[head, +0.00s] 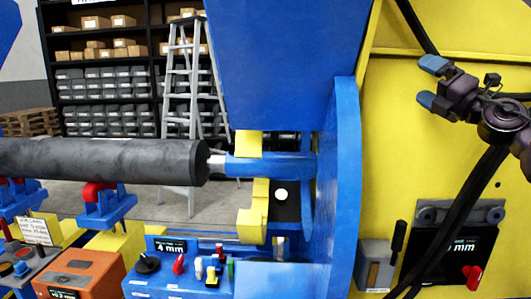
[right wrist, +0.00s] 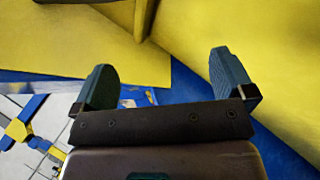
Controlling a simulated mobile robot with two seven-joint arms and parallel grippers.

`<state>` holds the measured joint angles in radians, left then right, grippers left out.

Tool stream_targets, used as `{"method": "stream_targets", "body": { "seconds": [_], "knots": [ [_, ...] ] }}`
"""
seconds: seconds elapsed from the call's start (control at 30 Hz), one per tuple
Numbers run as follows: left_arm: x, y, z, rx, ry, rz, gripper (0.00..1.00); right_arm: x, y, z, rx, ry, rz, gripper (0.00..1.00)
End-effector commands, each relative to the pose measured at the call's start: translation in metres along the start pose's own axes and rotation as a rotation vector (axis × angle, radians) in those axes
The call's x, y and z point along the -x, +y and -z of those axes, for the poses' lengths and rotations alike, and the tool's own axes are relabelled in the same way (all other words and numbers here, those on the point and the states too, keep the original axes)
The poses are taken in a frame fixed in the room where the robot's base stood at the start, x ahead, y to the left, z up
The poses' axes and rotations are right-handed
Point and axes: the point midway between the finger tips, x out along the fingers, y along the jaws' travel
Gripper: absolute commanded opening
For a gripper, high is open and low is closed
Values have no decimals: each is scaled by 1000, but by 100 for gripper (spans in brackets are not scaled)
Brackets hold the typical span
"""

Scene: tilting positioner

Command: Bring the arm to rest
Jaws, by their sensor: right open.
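My right gripper (head: 430,83) is at the upper right of the head view, in front of a yellow panel (head: 400,150). Its two blue-tipped fingers are spread apart with nothing between them. In the right wrist view the open gripper (right wrist: 162,80) shows both fingers wide apart, with yellow and blue surfaces beyond them. My right arm comes in from the right edge of the head view. My left gripper is not in view.
A blue positioner frame (head: 345,190) stands left of the gripper. A dark cylinder (head: 100,160) lies level at left. Below are a control box with knobs (head: 180,275), an orange box (head: 80,270) and a dark panel with a red knob (head: 455,240). A ladder (head: 180,110) and shelves stand behind.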

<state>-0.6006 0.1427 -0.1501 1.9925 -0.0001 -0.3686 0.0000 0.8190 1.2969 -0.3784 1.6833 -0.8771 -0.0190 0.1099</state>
Motion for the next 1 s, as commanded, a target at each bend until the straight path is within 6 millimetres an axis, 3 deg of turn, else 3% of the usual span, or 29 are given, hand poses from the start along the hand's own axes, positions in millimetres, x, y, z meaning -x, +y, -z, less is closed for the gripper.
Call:
{"method": "stream_targets", "body": {
  "seconds": [0.03,0.27,0.5,0.7,1.0],
  "knots": [
    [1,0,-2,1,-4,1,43,5,-23,28,-120,-6,11,100],
    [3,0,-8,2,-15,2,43,47,-111,131,-597,-82,116,100],
    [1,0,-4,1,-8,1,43,119,-184,233,-1035,-198,284,100],
    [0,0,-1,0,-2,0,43,192,-223,312,-1354,-324,427,100],
    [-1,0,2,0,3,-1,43,310,-246,413,-1739,-559,595,100]
  ]
}}
